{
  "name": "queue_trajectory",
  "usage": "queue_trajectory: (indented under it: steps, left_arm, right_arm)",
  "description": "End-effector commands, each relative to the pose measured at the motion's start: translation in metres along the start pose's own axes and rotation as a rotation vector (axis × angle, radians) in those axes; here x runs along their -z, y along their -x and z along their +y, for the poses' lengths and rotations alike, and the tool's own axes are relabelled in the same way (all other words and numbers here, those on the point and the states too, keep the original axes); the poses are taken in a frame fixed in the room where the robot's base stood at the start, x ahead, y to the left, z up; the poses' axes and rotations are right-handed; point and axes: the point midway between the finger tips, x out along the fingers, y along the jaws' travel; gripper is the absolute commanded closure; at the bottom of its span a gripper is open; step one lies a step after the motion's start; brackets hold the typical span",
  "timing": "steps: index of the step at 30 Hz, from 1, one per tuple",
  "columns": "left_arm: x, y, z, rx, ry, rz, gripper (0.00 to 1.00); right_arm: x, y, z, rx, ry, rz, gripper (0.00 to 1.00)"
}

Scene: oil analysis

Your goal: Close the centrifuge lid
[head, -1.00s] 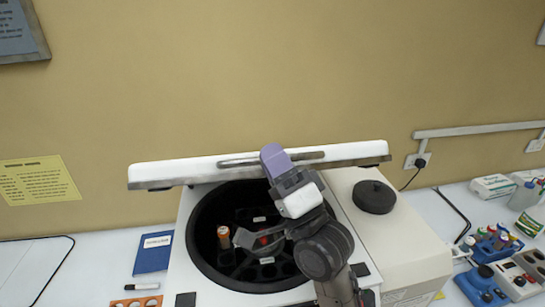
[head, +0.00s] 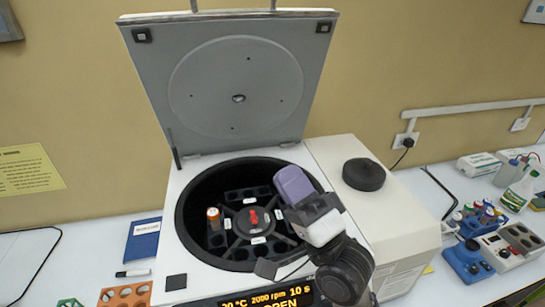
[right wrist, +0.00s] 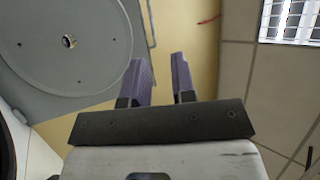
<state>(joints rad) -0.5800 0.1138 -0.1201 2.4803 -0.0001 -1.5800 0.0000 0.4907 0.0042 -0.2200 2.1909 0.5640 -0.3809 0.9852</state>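The centrifuge (head: 190,257) stands open, and its display reads OPEN. Its grey lid (head: 165,75) stands steeply raised at the back, inner face toward me, with a handle (head: 235,11) along its top edge. The dark bowl holds a rotor (head: 233,241) with a red centre knob and one orange-capped tube (head: 213,218). My right gripper (head: 292,184) is above the bowl's right side, below the lid's handle. In the right wrist view its two purple fingers (right wrist: 158,80) are apart with nothing between them, and the lid (right wrist: 60,85) is at the upper left. My left gripper is not in view.
A black round knob (head: 363,174) sits on the white housing to the right. A blue book (head: 143,241), a marker (head: 133,273) and an orange rack (head: 125,295) lie at the left. Bottles, tube racks and small devices crowd the right bench.

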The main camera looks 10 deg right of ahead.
Motion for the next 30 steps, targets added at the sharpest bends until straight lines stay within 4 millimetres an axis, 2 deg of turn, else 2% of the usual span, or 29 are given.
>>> queue_trajectory:
  steps: [3, 10, 30]
  left_arm:
    - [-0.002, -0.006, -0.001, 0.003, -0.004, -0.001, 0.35]
    - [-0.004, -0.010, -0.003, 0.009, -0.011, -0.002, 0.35]
    - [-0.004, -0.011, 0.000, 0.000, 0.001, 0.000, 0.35]
  right_arm:
    - [-0.001, 0.022, 0.002, -0.001, 0.000, -0.001, 0.76]
    - [0.000, 0.044, 0.001, 0.000, 0.000, 0.000, 0.76]
    - [0.000, 0.049, 0.000, 0.001, -0.001, 0.000, 0.76]
